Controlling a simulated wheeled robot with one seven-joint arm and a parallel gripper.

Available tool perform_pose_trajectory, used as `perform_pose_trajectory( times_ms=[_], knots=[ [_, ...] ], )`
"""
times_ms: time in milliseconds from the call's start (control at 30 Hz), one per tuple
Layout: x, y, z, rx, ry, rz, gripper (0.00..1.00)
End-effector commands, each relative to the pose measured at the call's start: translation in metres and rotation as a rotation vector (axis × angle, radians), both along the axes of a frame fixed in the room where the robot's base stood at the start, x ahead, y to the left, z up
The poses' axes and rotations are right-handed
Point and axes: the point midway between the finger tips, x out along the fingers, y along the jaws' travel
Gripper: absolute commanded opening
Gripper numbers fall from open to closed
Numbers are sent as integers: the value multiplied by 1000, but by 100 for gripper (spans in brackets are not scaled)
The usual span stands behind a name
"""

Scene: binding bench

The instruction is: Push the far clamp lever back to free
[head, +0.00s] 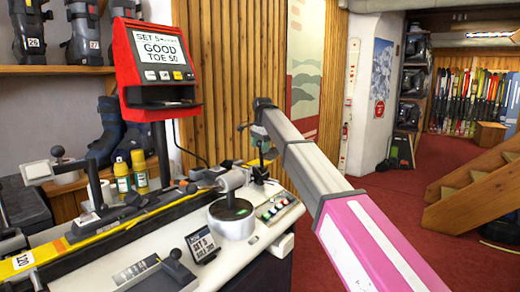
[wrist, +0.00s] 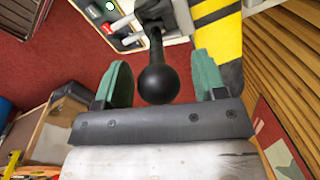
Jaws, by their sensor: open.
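The far clamp lever, a dark rod ending in a round black knob (wrist: 158,84), stands between the two green finger pads of my gripper (wrist: 162,76) in the wrist view. The gripper is open, with gaps showing on both sides of the knob. In the head view my gripper (head: 262,148) hangs at the far end of the bench, partly hidden by my arm. The far clamp (head: 259,173) is small there, and its lever is hard to make out. The yellow and black ski (head: 120,224) lies along the bench, and its striped end (wrist: 220,35) shows in the wrist view.
The near clamp lever (head: 57,152) stands at the left of the bench (head: 130,262). A round device with a handle (head: 231,218) sits mid-bench. A red-framed screen (head: 158,60) reads "GOOD". Spray bottles (head: 122,175) stand behind the ski. Red carpet is open at the right.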

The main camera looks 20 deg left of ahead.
Motion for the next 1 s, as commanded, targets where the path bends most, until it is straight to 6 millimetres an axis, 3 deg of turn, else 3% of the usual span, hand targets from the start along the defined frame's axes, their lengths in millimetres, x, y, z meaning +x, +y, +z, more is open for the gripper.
perform_pose_trajectory(
  times_ms=[300, 500, 933, 1000],
  knots=[
    [-2, -5, 61, 2, -3, 0, 64],
    [-3, -7, 87, 2, -3, 0, 64],
    [-5, -9, 95, 0, -1, 0, 64],
    [-5, -9, 95, 0, -4, 4, 42]
  ],
)
